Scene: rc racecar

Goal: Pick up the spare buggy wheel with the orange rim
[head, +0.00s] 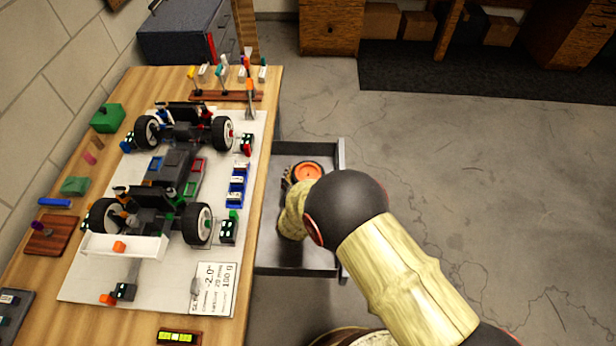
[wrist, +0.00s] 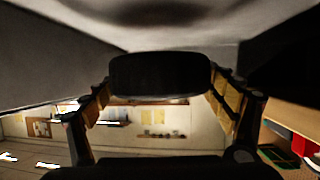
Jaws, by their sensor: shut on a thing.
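The spare wheel with the orange rim (head: 309,172) shows in the head view over the open drawer, its orange face turned up. My gripper (head: 290,180) reaches down there from the right, and my arm hides much of it. In the wrist view the wheel's dark tyre (wrist: 160,75) sits between the two fingers of my gripper (wrist: 160,90), which are shut on it. The orange rim does not show in the wrist view. I cannot tell whether the wheel touches the drawer floor.
The grey drawer (head: 300,270) stands open at the right side of the wooden workbench (head: 262,100). A buggy chassis (head: 175,170) with several wheels stands on a white board (head: 80,285) on the bench. Open concrete floor (head: 470,190) lies to the right.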

